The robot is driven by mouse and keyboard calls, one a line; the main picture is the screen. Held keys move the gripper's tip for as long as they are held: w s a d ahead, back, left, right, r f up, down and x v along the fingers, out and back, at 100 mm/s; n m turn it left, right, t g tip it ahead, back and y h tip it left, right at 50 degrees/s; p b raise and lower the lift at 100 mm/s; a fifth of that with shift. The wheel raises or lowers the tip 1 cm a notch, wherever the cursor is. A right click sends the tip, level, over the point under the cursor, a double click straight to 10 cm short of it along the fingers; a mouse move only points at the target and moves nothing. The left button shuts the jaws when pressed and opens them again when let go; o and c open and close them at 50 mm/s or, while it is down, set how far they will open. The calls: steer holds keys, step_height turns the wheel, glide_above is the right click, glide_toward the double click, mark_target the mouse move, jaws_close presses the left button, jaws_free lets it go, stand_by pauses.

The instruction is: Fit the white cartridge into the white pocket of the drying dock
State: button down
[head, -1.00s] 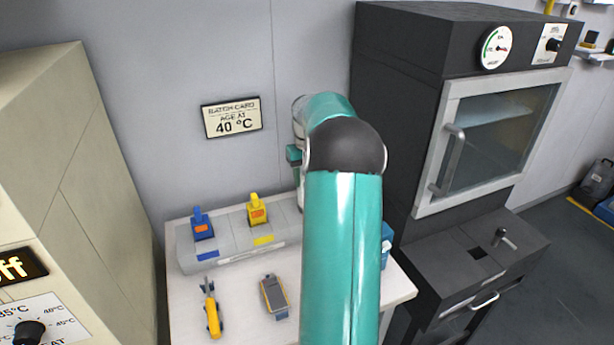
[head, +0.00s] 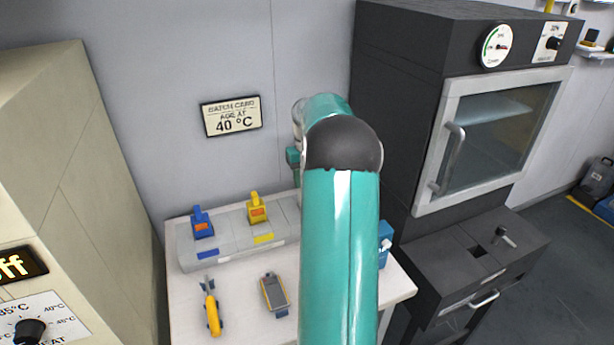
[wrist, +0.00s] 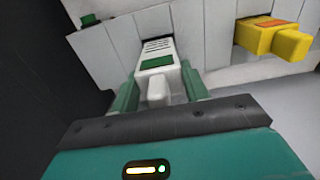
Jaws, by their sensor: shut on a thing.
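The white cartridge (wrist: 158,58), with a green label and a white tab, is between the green fingers of my gripper (wrist: 160,90) in the wrist view. My gripper is shut on it. The cartridge lies against the pale drying dock (wrist: 112,48); I cannot tell how deep it sits in a pocket, as its far end blends with the dock. In the head view the dock (head: 225,254) stands at the back of the table. My arm hides its right end, the cartridge and most of my gripper.
A blue cartridge (head: 202,224) and a yellow cartridge (head: 257,209) stand in the dock, left of my arm. A yellow tool (head: 212,312) and a grey handheld device (head: 274,293) lie on the white table (head: 240,318). A dark oven (head: 400,110) stands to the right.

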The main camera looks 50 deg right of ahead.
steer(key=shift+f, duration=2.45)
steer(key=c, duration=0.6)
jaws_free()
steer(key=shift+c, duration=0.2)
step_height(320, 180, up, 14)
steer(key=shift+f, duration=0.1)
